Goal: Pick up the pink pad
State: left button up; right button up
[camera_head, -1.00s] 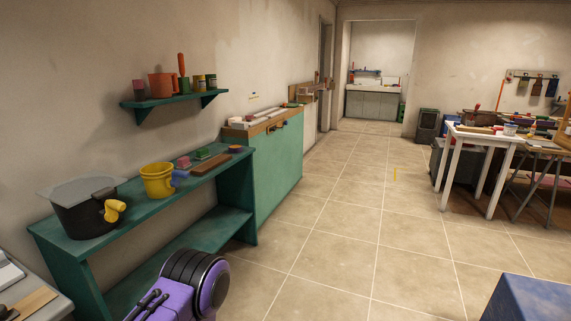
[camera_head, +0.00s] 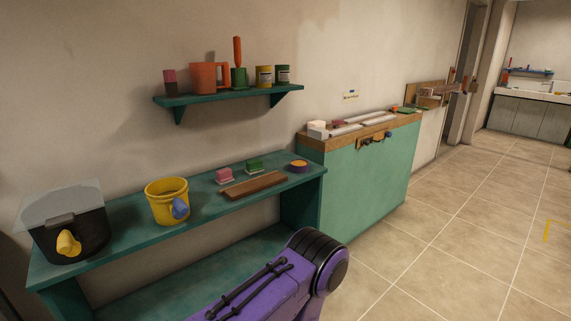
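The pink pad (camera_head: 224,174) sits on the top of the green bench (camera_head: 205,188), between the yellow bucket and a small green pad (camera_head: 254,166). It looks like a small block with a pale lower edge. A brown wooden board (camera_head: 254,186) lies just in front of it. Neither of my grippers is in view. Only a purple and black link of my arm shows at the bottom, in front of the bench, apart from the pad.
A yellow bucket (camera_head: 163,203) with a blue item and a black bin (camera_head: 82,238) stand left of the pad. A purple and orange round item (camera_head: 298,166) is to its right. A wall shelf (camera_head: 230,94) hangs above. Tiled floor is clear at right.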

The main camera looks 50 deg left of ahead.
aim_at(224, 176)
jog(key=i, duration=2.2)
jog(key=u, duration=3.4)
